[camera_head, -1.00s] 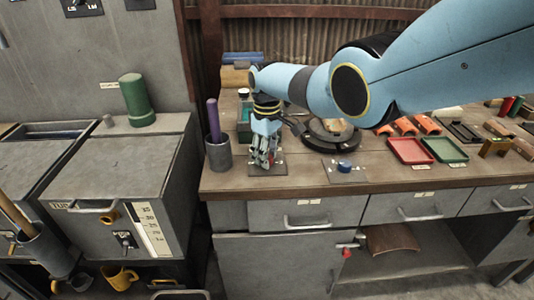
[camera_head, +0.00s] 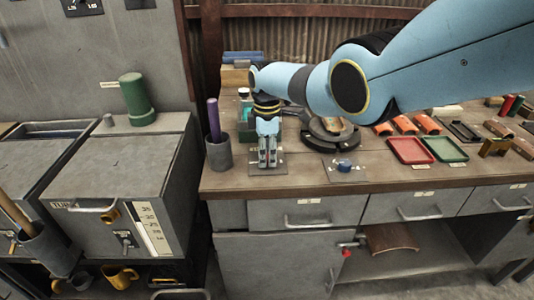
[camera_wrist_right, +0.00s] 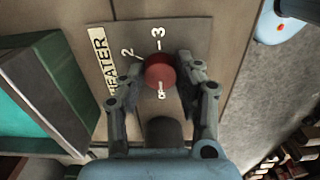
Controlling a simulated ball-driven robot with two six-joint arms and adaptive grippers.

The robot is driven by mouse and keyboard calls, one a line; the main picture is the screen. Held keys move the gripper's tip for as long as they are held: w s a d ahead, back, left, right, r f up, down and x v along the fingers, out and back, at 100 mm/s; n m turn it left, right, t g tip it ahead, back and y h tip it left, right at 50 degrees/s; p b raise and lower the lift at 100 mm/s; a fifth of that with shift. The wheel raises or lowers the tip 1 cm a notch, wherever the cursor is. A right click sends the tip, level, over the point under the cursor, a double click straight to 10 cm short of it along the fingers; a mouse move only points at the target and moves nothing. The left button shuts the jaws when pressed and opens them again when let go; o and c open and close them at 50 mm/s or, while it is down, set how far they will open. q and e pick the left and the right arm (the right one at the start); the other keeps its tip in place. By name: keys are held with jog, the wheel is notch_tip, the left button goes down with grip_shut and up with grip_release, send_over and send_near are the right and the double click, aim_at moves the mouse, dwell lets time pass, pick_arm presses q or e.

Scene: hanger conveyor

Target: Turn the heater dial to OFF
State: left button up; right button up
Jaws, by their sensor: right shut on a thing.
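A red dial (camera_wrist_right: 160,72) sits on a grey plate lettered HEATER (camera_wrist_right: 186,32) in the right wrist view. The marks 2 and 3 are beside and above it, and a white mark is below it. I cannot tell for sure where its pointer stands. My right gripper (camera_wrist_right: 161,76) is shut on the dial, one finger on each side. In the head view the gripper (camera_head: 268,164) points down onto the heater plate (camera_head: 283,170) near the worktop's front edge and hides the dial. My left gripper is not in view.
A grey cup (camera_head: 219,153) with a purple rod stands close left of the gripper. A blue knob on its own plate (camera_head: 345,166) is to the right. A green box (camera_wrist_right: 55,85) and a round dark stand (camera_head: 330,134) are behind. Red (camera_head: 410,150) and green trays lie farther right.

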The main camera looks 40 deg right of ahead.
aim_at(267, 156)
dwell(0.5)
jog(key=o, duration=1.2)
jog(key=shift+c, duration=0.2)
notch_tip(267, 156, up, 12)
